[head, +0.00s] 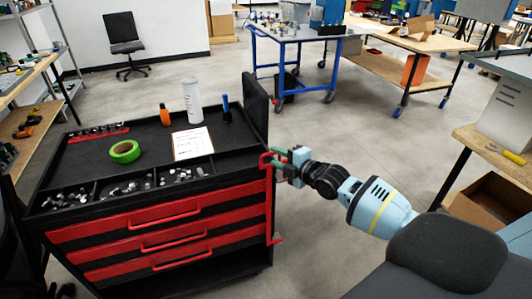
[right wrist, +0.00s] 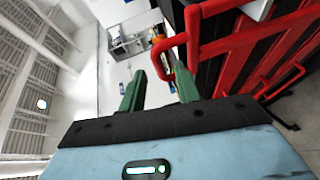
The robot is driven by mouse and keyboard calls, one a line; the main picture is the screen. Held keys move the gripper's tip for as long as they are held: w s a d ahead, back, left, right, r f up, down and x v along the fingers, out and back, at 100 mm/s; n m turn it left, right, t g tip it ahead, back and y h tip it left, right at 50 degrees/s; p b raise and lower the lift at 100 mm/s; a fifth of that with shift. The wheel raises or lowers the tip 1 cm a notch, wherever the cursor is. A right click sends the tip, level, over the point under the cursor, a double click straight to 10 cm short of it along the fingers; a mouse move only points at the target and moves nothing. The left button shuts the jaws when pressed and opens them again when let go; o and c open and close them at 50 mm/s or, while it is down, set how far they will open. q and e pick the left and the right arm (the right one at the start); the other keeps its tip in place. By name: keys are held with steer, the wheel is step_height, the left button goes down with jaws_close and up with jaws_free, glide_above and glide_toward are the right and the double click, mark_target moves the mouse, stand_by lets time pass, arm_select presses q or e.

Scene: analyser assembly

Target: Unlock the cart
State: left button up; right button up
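The cart (head: 160,212) is a black tool cart with red drawers, at the left in the head view. A red lock handle (head: 270,158) runs along its right front corner; it shows as a bent red bar in the right wrist view (right wrist: 170,42). My right gripper (head: 277,158) is at this handle's top, with its green fingers pointing at it. In the right wrist view the two fingers (right wrist: 160,80) are apart, with the handle's bend just ahead of the gap. I cannot tell whether they touch it. My left gripper is out of view.
The cart top holds a green tape roll (head: 125,151), a white bottle (head: 192,101), a paper sheet (head: 192,143) and small parts in trays. A shelf (head: 30,78) stands at the left and a workbench (head: 510,165) at the right. Open floor (head: 330,130) lies behind my right arm.

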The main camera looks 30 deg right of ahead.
steer(key=shift+b+x, duration=0.5)
steer(key=shift+x, duration=2.25)
jaws_close()
